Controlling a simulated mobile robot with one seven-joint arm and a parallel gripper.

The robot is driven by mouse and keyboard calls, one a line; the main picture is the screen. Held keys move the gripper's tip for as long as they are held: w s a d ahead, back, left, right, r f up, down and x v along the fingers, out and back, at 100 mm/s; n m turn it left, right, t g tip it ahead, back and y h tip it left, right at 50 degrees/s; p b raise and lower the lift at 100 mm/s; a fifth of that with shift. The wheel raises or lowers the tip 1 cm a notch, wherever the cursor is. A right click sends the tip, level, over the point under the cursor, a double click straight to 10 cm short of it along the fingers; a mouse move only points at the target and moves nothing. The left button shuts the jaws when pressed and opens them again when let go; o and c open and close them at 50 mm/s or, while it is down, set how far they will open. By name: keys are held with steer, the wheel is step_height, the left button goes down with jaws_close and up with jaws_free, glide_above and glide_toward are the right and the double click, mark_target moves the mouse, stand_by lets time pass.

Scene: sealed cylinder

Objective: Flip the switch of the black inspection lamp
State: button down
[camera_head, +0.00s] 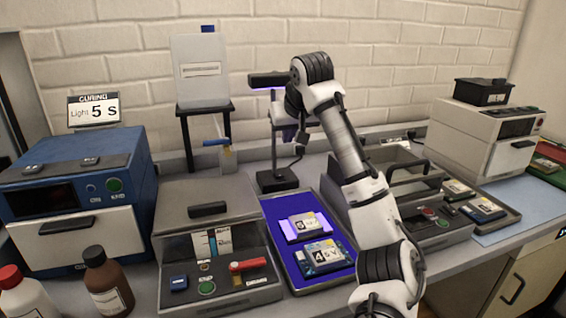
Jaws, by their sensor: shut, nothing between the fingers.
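The black inspection lamp has its head (268,78) at the back centre, with a violet glow along its underside. Its dark base (277,181) stands on the counter behind the violet-lit tray (275,213). The lamp's switch cannot be made out. My arm reaches up from the lower right, bends beside the lamp head and comes down on the right of the lamp post. My gripper (300,148) points down, small and dark, above and right of the lamp base. It is shut and empty. Whether it touches the lamp cannot be told.
Two labelled modules (326,255) lie in the tray. A lidded case (205,215) stands left of it, another machine (440,228) right, partly behind my arm. A blue curing unit (75,190) and bottles (107,283) are at the left. A white machine (480,135) is far right.

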steer(key=p, duration=0.2)
glide_above(279, 175)
steer(key=s, duration=0.2)
steer(key=f, duration=0.4)
steer(key=d+f, duration=0.1)
steer(key=f, duration=0.2)
steer(key=shift+f, duration=0.1)
step_height(279, 175, down, 4)
steer(key=shift+r, duration=0.15)
steer(key=shift+s+f, duration=0.1)
steer(key=shift+f, duration=0.45)
